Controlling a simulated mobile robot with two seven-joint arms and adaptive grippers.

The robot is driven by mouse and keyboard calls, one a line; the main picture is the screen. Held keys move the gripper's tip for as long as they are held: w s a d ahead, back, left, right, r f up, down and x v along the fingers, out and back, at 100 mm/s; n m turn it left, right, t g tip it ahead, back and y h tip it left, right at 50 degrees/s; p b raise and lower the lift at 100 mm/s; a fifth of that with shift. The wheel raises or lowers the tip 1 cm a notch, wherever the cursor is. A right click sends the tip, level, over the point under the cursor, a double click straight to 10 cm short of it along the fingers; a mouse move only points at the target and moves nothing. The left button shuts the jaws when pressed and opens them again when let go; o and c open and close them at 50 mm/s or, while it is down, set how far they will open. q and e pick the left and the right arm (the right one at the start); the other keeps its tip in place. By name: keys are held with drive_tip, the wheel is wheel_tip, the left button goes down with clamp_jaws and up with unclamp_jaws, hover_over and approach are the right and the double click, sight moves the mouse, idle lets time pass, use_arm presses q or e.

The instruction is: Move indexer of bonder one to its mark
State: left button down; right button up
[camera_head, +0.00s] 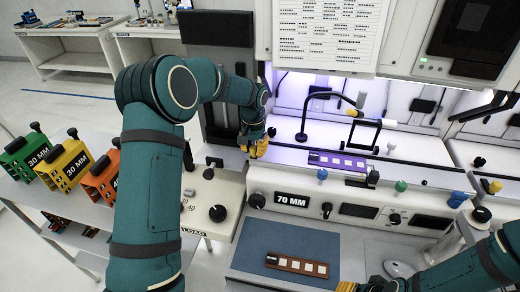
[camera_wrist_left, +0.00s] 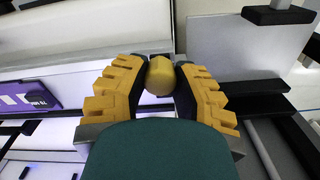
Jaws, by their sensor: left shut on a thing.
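The bonder in front of me has a white front panel with a "70 MM" display (camera_head: 292,200) and a lit work area. My left gripper (camera_head: 258,148) is at the left end of this work area. In the left wrist view its yellow fingers (camera_wrist_left: 160,85) are shut around a rounded yellow knob (camera_wrist_left: 160,75). I cannot tell which part the knob belongs to, and the indexer's mark cannot be made out. A purple strip with pale squares (camera_head: 345,163) lies on the bonder's track. My right gripper (camera_head: 362,286) is partly in view at the bottom edge; its opening is unclear.
A brown strip with pale squares (camera_head: 297,265) lies on a blue mat (camera_head: 290,239). Green (camera_head: 27,157), yellow (camera_head: 65,165) and orange (camera_head: 103,180) magazines stand at the left. A black gooseneck lamp (camera_head: 318,97) and several coloured knobs stand along the bonder.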

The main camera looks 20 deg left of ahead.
sight(252, 148)
use_arm(q)
drive_tip(key=shift+s+a+f, duration=0.1)
drive_tip(key=shift+s+a, duration=0.05)
drive_tip(key=shift+a, duration=0.05)
drive_tip(key=c, duration=0.7)
unclamp_jaws()
drive_tip(key=shift+a, duration=0.1)
drive_tip(key=shift+r, duration=0.4)
wheel_tip(252, 148, up, 11)
drive_tip(key=shift+r, duration=0.15)
